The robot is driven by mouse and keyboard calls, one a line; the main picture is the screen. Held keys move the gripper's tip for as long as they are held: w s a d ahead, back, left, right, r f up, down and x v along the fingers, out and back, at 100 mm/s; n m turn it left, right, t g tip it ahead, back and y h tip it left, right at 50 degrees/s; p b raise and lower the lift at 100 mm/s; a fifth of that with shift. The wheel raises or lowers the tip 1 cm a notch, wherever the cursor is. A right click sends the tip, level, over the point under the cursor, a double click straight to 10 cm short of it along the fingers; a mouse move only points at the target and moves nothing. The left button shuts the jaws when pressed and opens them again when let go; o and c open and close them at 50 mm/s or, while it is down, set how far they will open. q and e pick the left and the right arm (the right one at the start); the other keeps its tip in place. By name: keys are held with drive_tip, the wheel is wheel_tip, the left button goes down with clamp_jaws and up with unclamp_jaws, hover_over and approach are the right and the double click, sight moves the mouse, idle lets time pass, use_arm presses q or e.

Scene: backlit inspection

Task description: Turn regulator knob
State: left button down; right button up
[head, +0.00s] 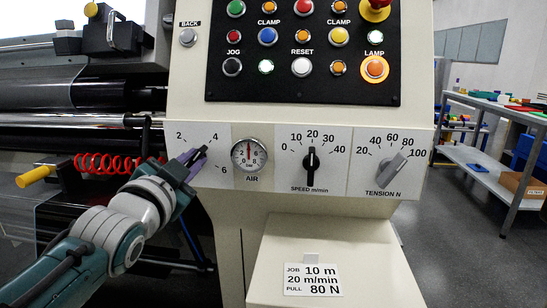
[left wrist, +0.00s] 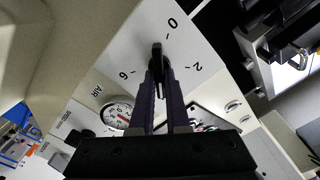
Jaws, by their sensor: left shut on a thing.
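The black regulator knob (left wrist: 157,52) sits on a white plate (left wrist: 120,45) marked 0, 2 and 6 in the left wrist view. In the head view the plate (head: 225,132) shows 2, 4 and 6, and the knob is mostly hidden by my gripper. My left gripper (head: 193,160) has its purple fingers shut on the knob; the fingers also show in the left wrist view (left wrist: 160,80). Which number the knob points at is not clear. The AIR gauge (head: 249,155) is right of the knob, its needle roughly upright. My right gripper is not in view.
Right of the gauge are the black SPEED knob (head: 311,160) and the grey TENSION knob (head: 392,168). Above is a button panel (head: 302,85). A job card (head: 313,279) reads 10 m, 20 m/min, 80 N. A red coiled hose (head: 105,163) and yellow handle (head: 36,175) are at left.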

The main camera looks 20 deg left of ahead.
use_arm(q)
drive_tip(key=c, duration=0.9)
unclamp_jaws()
drive_tip(key=p+v, duration=0.2)
drive_tip(key=v, duration=0.8)
drive_tip(key=shift+a, duration=0.1)
